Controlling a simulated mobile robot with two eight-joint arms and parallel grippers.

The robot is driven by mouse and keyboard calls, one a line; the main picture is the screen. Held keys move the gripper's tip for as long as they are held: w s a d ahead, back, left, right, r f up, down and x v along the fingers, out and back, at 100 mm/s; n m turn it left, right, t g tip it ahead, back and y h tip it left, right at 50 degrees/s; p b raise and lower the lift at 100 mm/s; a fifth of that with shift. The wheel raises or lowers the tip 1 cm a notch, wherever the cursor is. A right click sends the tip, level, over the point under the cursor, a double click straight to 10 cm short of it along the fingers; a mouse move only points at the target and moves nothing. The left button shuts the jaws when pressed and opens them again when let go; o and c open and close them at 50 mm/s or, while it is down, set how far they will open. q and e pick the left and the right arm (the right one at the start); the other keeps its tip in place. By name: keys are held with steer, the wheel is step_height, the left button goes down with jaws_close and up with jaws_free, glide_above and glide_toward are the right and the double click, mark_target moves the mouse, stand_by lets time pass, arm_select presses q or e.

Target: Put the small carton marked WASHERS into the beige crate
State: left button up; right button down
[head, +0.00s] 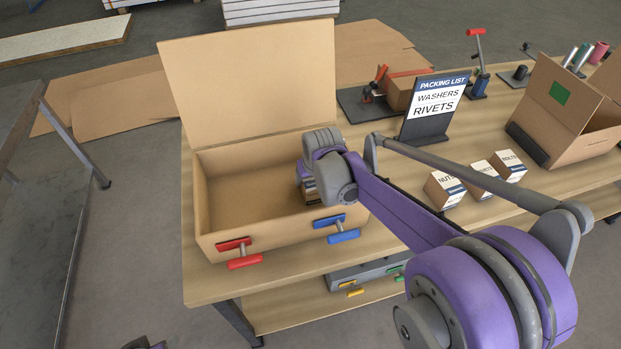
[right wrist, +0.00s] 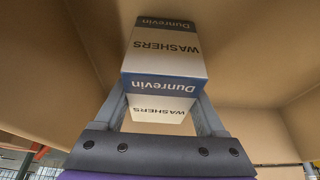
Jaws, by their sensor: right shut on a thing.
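The beige crate (head: 225,238) is an open cardboard-like box on the table, with its lid raised at the back and red and blue handles on its front. My right gripper (right wrist: 162,112) is shut on the small WASHERS carton (right wrist: 163,45), a white and brown box with blue bands. In the head view the right hand hides most of the carton (head: 309,192), which is inside the crate's right part. I cannot tell whether it touches the crate floor. My left gripper does not show.
Several small cartons (head: 482,182) stand right of the crate, one marked NUTS and one BOLTS. A packing list sign (head: 433,104) names WASHERS and RIVETS. Another open carton (head: 560,108) stands at the far right. The crate's left half (head: 237,195) is empty.

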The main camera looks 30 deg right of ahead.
steer(key=shift+c, duration=2.1)
jaws_free()
steer(key=shift+f, duration=0.2)
steer(key=o, duration=0.4)
steer(key=shift+r, duration=0.1)
steer(key=shift+r, duration=0.1)
steer(key=shift+r, duration=0.3)
steer(key=p+v, duration=0.1)
steer(key=v, duration=1)
steer(key=shift+s+a+r, duration=0.1)
steer(key=shift+s+r, duration=0.1)
steer(key=shift+s, duration=0.05)
